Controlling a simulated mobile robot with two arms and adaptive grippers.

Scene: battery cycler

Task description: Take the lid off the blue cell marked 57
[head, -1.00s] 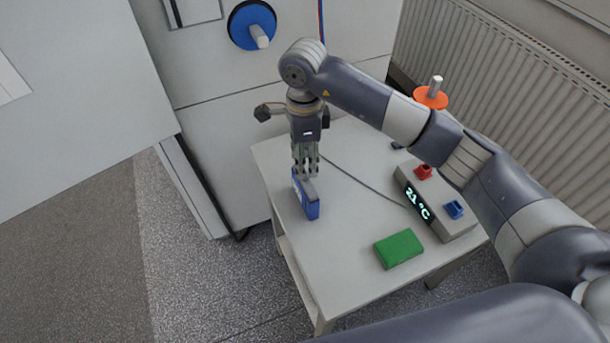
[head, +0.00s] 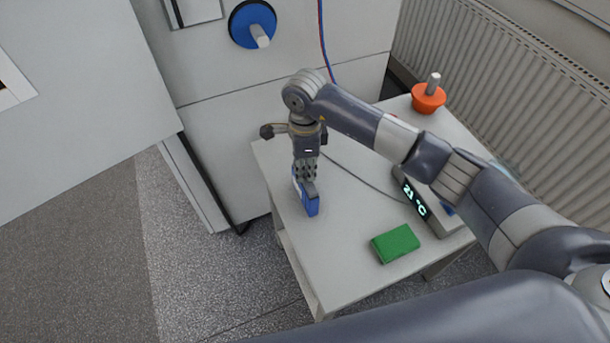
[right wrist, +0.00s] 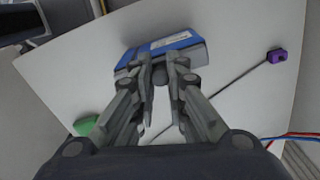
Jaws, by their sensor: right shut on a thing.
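The blue cell (head: 311,205) stands upright near the left side of the small white table. Its number cannot be read. A grey lid (head: 311,188) sits along its top. My right gripper (head: 306,181) points straight down over it, shut on the lid, with its fingertips at the cell's top. In the right wrist view the blue cell (right wrist: 170,42) shows a white label, and the fingertips (right wrist: 161,76) meet at the grey lid (right wrist: 195,57). The fingers partly hide the lid. My left gripper is out of view.
A green block (head: 395,244) lies near the table's front edge. A grey box with a lit display (head: 415,198) is partly behind my right arm. An orange knobbed piece (head: 428,98) stands at the back right. A cable crosses the tabletop. The cabinet stands behind.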

